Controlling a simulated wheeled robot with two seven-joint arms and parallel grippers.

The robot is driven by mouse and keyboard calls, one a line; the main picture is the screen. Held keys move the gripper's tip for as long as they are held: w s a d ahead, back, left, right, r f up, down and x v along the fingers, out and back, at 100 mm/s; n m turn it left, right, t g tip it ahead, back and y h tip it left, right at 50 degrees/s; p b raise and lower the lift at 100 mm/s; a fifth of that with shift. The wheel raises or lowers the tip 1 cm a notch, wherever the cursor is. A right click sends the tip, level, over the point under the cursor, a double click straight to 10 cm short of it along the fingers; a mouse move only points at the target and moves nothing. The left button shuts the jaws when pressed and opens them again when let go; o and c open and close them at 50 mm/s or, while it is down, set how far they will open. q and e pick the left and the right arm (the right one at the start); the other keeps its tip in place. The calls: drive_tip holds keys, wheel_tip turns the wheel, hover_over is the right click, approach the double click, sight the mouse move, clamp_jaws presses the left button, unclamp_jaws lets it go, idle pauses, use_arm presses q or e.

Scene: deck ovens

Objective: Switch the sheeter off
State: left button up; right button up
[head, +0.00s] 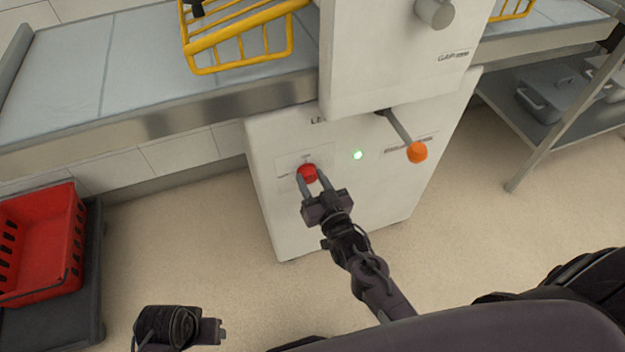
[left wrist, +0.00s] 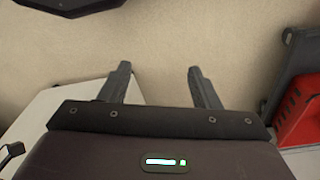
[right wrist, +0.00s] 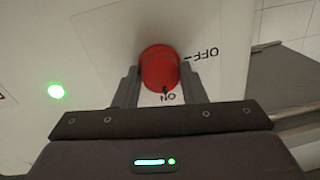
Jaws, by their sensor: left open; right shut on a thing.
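The sheeter (head: 385,205) is a white machine with a long grey belt table. Its red rotary knob (head: 308,172) is on the front panel, with a lit green lamp (head: 358,155) to its right. My right gripper (head: 313,178) is shut on the red knob, one finger on each side. In the right wrist view the knob (right wrist: 160,68) has a dark mark beside the word ON; OFF is printed to its right. The green lamp (right wrist: 55,91) is lit there too. My left gripper (left wrist: 160,82) is open and empty, low over the floor, away from the sheeter.
An orange-tipped lever (head: 417,152) sticks out of the sheeter right of the lamp. A yellow wire guard (head: 240,45) stands over the belt. A red crate (head: 40,245) sits on a dark stand at left. A metal shelf (head: 545,130) is at right.

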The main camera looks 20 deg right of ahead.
drive_tip(key=n+p, duration=0.3)
drive_tip(key=shift+r, duration=0.25)
use_arm(q)
wheel_tip(320, 180, down, 14)
drive_tip(key=s+a+p, duration=0.1)
drive_tip(key=a+p, duration=0.1)
use_arm(e)
drive_tip(key=n, duration=0.2)
drive_tip(key=shift+n, duration=0.4)
drive_tip(key=n+p, duration=0.1)
drive_tip(key=n, duration=0.1)
drive_tip(key=shift+n+g, duration=0.3)
drive_tip(key=n+p, duration=0.2)
drive_tip(key=n, duration=0.2)
drive_tip(key=shift+a+h+p, duration=0.1)
drive_tip(key=shift+h+p, duration=0.2)
drive_tip(key=shift+p, duration=0.1)
use_arm(q)
drive_tip(key=s+a+f+p, duration=0.1)
drive_tip(key=s+a+f, duration=0.2)
drive_tip(key=s+f, duration=0.4)
drive_tip(key=shift+s+a+n+p, duration=0.2)
drive_tip(key=shift+s+n+p, duration=0.2)
drive_tip(key=shift+s, duration=1.65)
use_arm(e)
drive_tip(key=shift+f+n+h, duration=0.15)
drive_tip(key=shift+n+h, duration=0.15)
drive_tip(key=shift+n, duration=2)
use_arm(q)
drive_tip(key=shift+s, duration=0.1)
